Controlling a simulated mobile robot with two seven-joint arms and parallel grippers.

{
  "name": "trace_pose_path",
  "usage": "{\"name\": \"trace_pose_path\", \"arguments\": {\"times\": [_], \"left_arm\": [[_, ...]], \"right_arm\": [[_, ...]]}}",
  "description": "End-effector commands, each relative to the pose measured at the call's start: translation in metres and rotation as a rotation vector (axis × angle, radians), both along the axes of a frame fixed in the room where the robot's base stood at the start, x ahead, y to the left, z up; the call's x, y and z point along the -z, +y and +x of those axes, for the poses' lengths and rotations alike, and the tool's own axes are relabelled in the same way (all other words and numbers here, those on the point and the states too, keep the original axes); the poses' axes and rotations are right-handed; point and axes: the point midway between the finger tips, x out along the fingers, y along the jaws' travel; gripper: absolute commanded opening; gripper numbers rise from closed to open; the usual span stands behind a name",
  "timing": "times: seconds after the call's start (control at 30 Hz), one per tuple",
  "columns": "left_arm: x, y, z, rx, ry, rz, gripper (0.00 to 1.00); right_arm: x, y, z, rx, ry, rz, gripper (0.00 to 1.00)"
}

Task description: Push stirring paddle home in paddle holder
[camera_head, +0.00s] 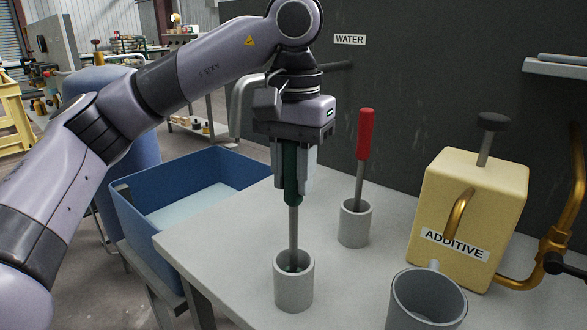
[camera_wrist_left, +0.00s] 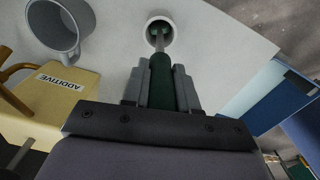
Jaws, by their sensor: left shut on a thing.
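My left gripper (camera_head: 293,185) is shut on the dark green handle of the stirring paddle (camera_head: 293,232). The paddle hangs upright with its grey shaft going down into the grey cylindrical paddle holder (camera_head: 294,287) at the front of the table. Its lower end is inside the holder and mostly hidden. In the left wrist view the green handle (camera_wrist_left: 161,82) sits between the two fingers, and the shaft enters the round mouth of the holder (camera_wrist_left: 152,24). I cannot tell whether the paddle touches the bottom. My right gripper is not in view.
A second holder (camera_head: 355,226) with a red-handled tool (camera_head: 366,135) stands behind to the right. A yellow ADDITIVE box (camera_head: 470,205) and a grey mug (camera_head: 427,300) stand at the right. A blue tub (camera_head: 215,165) is left of the table (camera_head: 225,245).

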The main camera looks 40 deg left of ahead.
Motion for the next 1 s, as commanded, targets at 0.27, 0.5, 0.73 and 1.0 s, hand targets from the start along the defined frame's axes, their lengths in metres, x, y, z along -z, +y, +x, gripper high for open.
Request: {"name": "trace_pose_path", "arguments": {"times": [0.27, 0.5, 0.73, 1.0], "left_arm": [[0.000, 0.000, 0.000, 0.000, -0.001, -0.001, 0.57], [-0.009, 0.000, 0.000, 0.000, -0.003, -0.001, 0.57], [-0.046, 0.000, 0.001, -0.001, -0.004, 0.001, 0.57], [-0.071, 0.000, 0.000, 0.000, -0.001, 0.000, 0.57]], "right_arm": [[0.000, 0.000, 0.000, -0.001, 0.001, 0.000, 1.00], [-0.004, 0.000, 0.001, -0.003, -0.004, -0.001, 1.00], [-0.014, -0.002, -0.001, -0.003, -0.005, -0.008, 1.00], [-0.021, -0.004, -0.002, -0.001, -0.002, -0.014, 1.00]]}}
